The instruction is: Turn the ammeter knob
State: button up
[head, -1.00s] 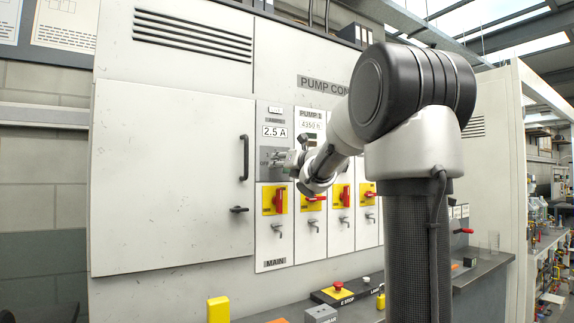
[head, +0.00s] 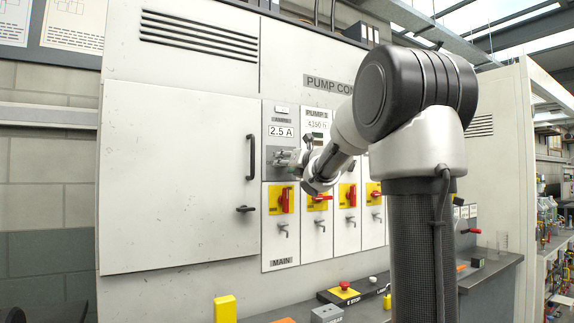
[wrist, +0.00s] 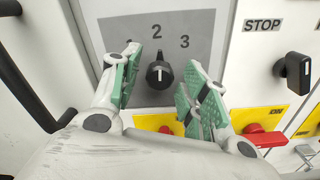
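The ammeter knob (wrist: 159,73) is a black knob on a grey plate, in the middle of the wrist view. My gripper (wrist: 166,88) is open, with one green-padded finger on each side of the knob and gaps between. There the knob is hidden behind the fingers.
A black knob (wrist: 292,69) beside a STOP label is to the right in the wrist view. Red handles on yellow plates (head: 281,198) sit below my gripper. A black door handle (head: 252,157) stands out to the left. An emergency stop (head: 344,287) is on the bench.

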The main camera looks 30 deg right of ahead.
jog(key=shift+s, duration=0.1)
dwell(0.3)
jog(key=shift+s, duration=0.9)
jog(key=shift+s, duration=0.1)
jog(key=s, duration=0.5)
jog(key=shift+s+d, duration=0.1)
jog(key=shift+s, duration=0.3)
